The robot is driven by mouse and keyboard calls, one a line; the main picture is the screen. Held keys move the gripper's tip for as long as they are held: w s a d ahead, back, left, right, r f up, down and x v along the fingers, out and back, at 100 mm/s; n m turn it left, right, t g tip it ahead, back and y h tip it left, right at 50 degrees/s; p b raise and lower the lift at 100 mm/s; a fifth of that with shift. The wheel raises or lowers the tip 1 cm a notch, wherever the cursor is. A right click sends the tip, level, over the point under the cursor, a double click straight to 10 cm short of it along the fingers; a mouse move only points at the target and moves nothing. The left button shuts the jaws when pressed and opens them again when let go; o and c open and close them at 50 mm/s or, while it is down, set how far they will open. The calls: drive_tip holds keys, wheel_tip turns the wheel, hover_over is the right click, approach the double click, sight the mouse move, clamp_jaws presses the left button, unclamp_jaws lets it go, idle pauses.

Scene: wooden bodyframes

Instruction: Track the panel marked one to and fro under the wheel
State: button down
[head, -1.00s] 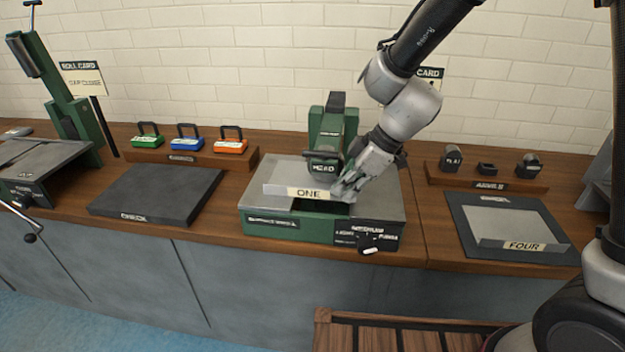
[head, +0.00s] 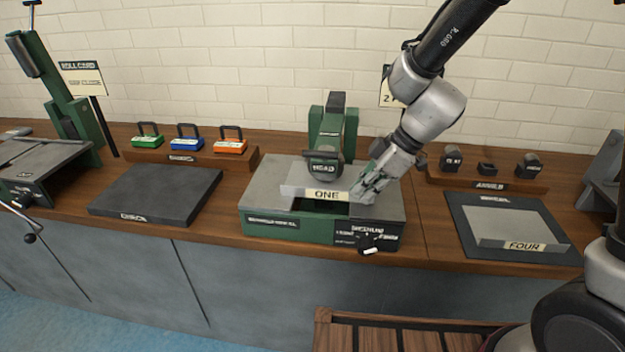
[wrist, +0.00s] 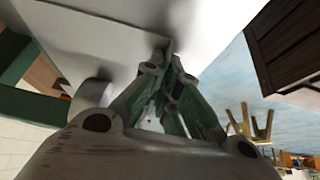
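The light grey panel marked ONE (head: 300,180) lies flat on the bed of the green machine (head: 270,228), partly under the block marked HEAD (head: 324,168). The wheel itself is not clearly visible; the head hides that spot. My gripper (head: 362,190) is at the panel's right end, with its fingers closed on that edge. In the wrist view the panel (wrist: 110,35) fills the upper left, and the fingertips (wrist: 165,62) meet at its edge.
A dial (head: 372,242) sits on the machine's front right. A dark slab marked CHECK (head: 155,195) lies left, with several coloured padlock-like blocks behind. A panel marked FOUR (head: 505,225) lies on a dark mat (head: 465,240) at right. A slatted wooden crate (head: 400,320) stands in front.

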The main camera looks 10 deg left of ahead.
sight(344, 191)
drive_tip(key=shift+s+d+f, duration=0.1)
drive_tip(key=shift+d, duration=0.65)
drive_tip(key=shift+s+d+f, duration=0.1)
drive_tip(key=shift+d, duration=0.65)
drive_tip(key=shift+a, duration=0.1)
drive_tip(key=a, duration=0.6)
drive_tip(key=shift+w+a, duration=0.15)
drive_tip(key=shift+a, duration=0.25)
drive_tip(key=c, duration=1.6)
unclamp_jaws()
drive_tip(key=shift+o, duration=0.2)
drive_tip(key=shift+r, duration=0.1)
drive_tip(key=o, duration=0.6)
drive_tip(key=shift+w, duration=0.1)
drive_tip(key=shift+o, duration=0.2)
